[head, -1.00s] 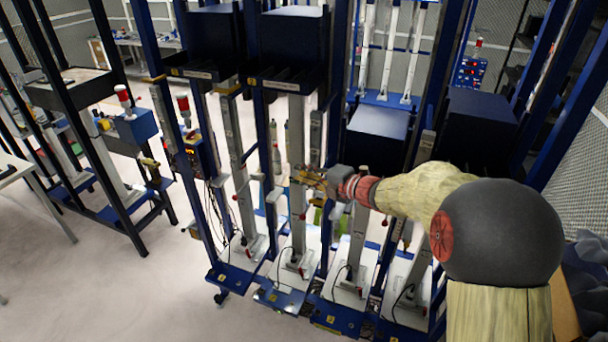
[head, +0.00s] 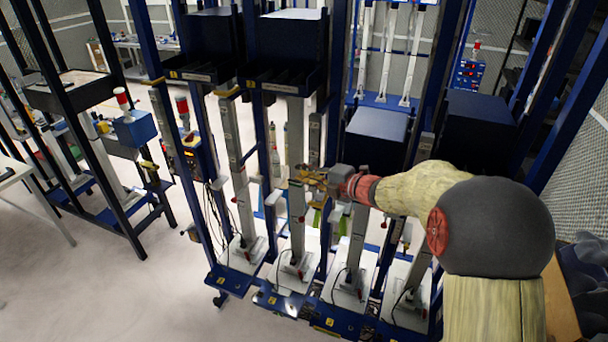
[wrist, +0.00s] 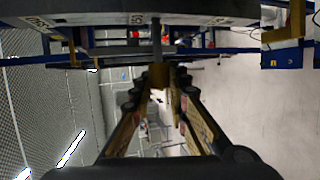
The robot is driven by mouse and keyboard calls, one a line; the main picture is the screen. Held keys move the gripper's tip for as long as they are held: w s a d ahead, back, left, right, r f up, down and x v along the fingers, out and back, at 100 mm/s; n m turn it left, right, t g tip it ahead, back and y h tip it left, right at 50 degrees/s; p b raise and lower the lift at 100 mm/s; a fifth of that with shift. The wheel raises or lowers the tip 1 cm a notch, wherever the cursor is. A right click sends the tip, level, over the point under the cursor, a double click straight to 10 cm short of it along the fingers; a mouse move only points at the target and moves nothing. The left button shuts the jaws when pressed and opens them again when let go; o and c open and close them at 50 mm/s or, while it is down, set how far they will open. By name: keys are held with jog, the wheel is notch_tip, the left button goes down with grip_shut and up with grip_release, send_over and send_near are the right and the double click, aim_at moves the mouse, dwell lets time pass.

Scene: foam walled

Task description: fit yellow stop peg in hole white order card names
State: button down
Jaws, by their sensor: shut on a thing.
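My gripper (head: 303,174) is in front of the tall blue-framed rack in the head view, close to a grey upright column. In the wrist view its two fingers (wrist: 160,84) close around a small yellow-brown block at their tips, which I take to be the yellow stop peg (wrist: 158,76). A grey post stands just beyond it. The peg is too small to pick out in the head view. White label strips sit on the rack's dark shelf edges, one of them on the middle shelf (head: 283,86). Their writing is unreadable, and I cannot tell which is the order card. No hole is clear.
Blue rack uprights and several grey columns (head: 298,190) on white bases crowd around my gripper. Dark boxes (head: 378,133) sit at the right. A black-framed stand (head: 70,95) is at the left. The pale floor (head: 110,285) at front left is clear.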

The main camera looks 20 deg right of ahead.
jog(key=shift+w+d, duration=0.55)
jog(key=shift+w, duration=0.2)
jog(key=c, duration=1.7)
grip_release()
jog(key=shift+o, duration=0.2)
jog(key=shift+s, duration=0.1)
jog(key=v, duration=1.1)
jog(key=shift+s+d, duration=0.25)
jog(key=shift+s, duration=0.05)
jog(key=shift+r, duration=0.1)
